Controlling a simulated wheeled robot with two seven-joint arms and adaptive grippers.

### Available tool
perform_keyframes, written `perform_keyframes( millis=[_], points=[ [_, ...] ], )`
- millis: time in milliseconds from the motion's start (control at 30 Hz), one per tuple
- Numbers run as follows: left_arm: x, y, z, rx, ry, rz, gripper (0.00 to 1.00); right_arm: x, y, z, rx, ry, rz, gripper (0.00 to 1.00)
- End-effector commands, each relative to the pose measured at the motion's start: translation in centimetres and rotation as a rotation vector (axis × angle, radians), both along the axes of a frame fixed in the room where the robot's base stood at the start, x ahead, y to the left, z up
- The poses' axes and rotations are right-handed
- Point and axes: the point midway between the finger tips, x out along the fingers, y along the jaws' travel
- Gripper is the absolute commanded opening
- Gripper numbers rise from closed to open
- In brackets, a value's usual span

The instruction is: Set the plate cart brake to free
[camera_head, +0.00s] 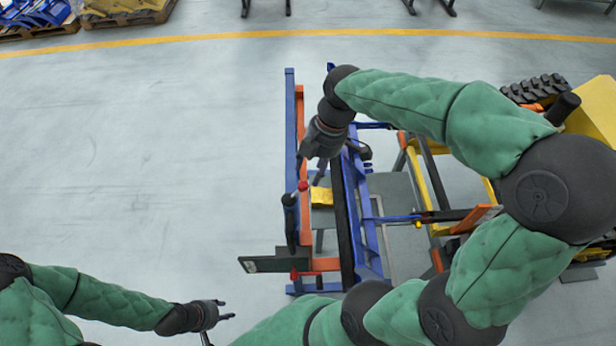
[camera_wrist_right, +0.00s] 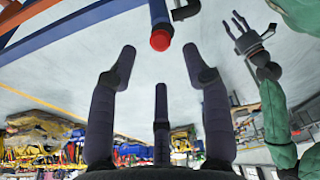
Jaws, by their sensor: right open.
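The plate cart (camera_head: 290,120) is a blue and orange frame in the middle of the head view. A dark lever (camera_head: 290,222) with a red knob (camera_head: 303,185) stands at its left side. My right gripper (camera_head: 303,158) is just above the knob, open and empty. In the right wrist view, the red-ended rod (camera_wrist_right: 160,40) lies just beyond the gap between the open fingertips (camera_wrist_right: 164,62), apart from both. My left gripper (camera_head: 225,310) is low at the left, open and empty, away from the cart; it also shows in the wrist view (camera_wrist_right: 245,30). The brake's setting cannot be read.
A yellow block (camera_head: 321,196) sits close to the right of the knob. A dark green plate (camera_head: 262,264) sticks out at the cart's lower left. A yellow machine with a black tyre (camera_head: 535,88) stands at the right, partly behind my right arm. The floor at left is clear.

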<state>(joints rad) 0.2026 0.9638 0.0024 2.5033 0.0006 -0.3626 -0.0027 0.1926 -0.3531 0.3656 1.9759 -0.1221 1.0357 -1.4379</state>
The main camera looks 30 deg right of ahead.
Motion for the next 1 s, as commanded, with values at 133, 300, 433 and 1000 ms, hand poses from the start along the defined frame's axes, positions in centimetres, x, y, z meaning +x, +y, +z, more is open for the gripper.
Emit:
perform_keyframes(
  millis=[133,300,433,1000],
  points=[
    [0.0,0.0,0.0,0.000,0.000,0.000,0.40,-0.2,-0.5,2.5,0.000,-0.003,0.000,0.49],
    [0.0,0.0,0.0,0.000,0.000,0.000,0.40,-0.4,-0.9,4.0,0.000,0.001,0.001,0.49],
    [0.0,0.0,0.0,0.000,0.000,0.000,0.40,-0.5,-1.0,4.4,0.001,0.002,0.000,0.49],
    [0.0,0.0,0.0,0.000,0.000,0.000,0.40,-0.5,-1.0,4.4,0.001,0.002,0.000,0.49]
  ],
)
